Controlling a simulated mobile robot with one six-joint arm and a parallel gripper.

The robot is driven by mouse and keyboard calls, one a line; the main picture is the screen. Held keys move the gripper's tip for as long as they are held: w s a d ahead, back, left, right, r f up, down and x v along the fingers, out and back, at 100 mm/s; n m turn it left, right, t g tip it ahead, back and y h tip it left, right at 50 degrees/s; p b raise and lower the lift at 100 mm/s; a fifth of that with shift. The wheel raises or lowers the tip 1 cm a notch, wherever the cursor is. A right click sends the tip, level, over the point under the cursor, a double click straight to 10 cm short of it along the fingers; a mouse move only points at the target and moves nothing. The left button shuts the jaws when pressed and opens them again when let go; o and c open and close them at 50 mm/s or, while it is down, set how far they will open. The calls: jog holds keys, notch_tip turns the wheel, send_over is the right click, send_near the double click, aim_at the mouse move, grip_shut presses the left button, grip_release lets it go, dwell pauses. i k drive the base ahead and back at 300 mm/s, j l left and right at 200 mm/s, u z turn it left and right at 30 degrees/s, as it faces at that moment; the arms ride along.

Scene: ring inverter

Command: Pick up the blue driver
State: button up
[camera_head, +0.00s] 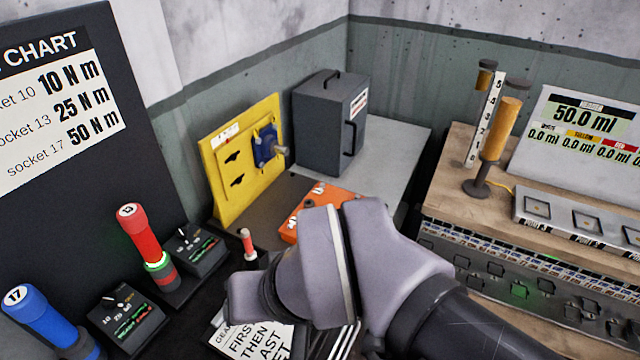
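The blue driver (48,322) stands tilted at the lower left, with a "17" label on its top end. Its lower part runs out of the bottom of the picture. A red driver (140,235) labelled "13" stands to its right, with a green glowing ring low on its body. My arm (345,265) reaches in from the lower right and bends down at the centre, well to the right of the blue driver. My gripper's fingers do not show.
Small black units with dials (126,318) stand beside the drivers. A dark torque chart board (60,110) rises behind them. A yellow panel (240,165), a grey box (328,122) and an orange block (318,208) stand farther back. A wooden-topped bench (455,200) is at right.

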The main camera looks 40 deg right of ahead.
aim_at(24, 303)
jog(key=l+u, duration=0.1)
jog(key=u, duration=0.75)
